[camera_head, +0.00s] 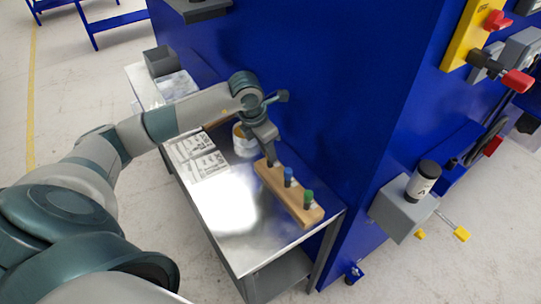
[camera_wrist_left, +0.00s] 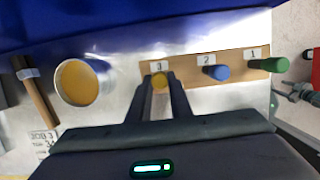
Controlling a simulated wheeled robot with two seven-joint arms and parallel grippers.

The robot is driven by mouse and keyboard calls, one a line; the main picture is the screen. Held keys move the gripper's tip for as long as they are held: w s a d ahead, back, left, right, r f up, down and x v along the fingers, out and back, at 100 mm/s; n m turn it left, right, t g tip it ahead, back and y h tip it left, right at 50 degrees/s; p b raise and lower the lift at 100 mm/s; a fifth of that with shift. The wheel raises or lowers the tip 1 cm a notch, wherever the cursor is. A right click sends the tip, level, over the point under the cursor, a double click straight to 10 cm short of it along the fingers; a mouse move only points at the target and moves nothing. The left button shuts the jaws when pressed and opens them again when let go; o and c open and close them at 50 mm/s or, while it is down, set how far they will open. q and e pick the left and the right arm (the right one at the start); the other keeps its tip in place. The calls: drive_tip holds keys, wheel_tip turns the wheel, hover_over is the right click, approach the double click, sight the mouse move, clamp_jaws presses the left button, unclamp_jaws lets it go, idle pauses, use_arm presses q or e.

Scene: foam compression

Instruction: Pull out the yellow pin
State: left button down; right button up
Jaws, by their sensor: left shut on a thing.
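The yellow pin (camera_wrist_left: 159,80) is between the two fingers of my left gripper (camera_wrist_left: 159,86), by label 3 on the wooden block. In the head view, my left gripper (camera_head: 271,160) is shut at the far end of the wooden block (camera_head: 292,203) and hides the yellow pin. I cannot tell how deep the pin sits. A blue pin (camera_head: 288,174) stands upright in the middle of the block, by label 2 in the wrist view. A green pin (camera_head: 308,196) stands at the near end, by label 1. My right gripper is not in view.
The block lies on a metal table (camera_head: 225,215) beside a tall blue machine (camera_head: 340,90). A round container with orange contents (camera_wrist_left: 77,82) and printed sheets (camera_head: 200,160) lie near it. A grey bracket (camera_head: 398,207) holds a bottle (camera_head: 424,178) at right. The table's near part is clear.

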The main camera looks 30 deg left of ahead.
use_arm(q)
drive_tip(key=shift+w+p+v, duration=0.2)
drive_tip(key=shift+p+v, duration=0.2)
drive_tip(key=shift+v, duration=0.55)
drive_tip(key=shift+w+p+v, duration=0.25)
drive_tip(key=shift+p+v, duration=0.1)
drive_tip(key=shift+v, duration=0.6)
idle(1.4)
drive_tip(key=shift+d+r+p, duration=0.15)
drive_tip(key=shift+r+p, duration=0.95)
drive_tip(key=shift+r, duration=1.35)
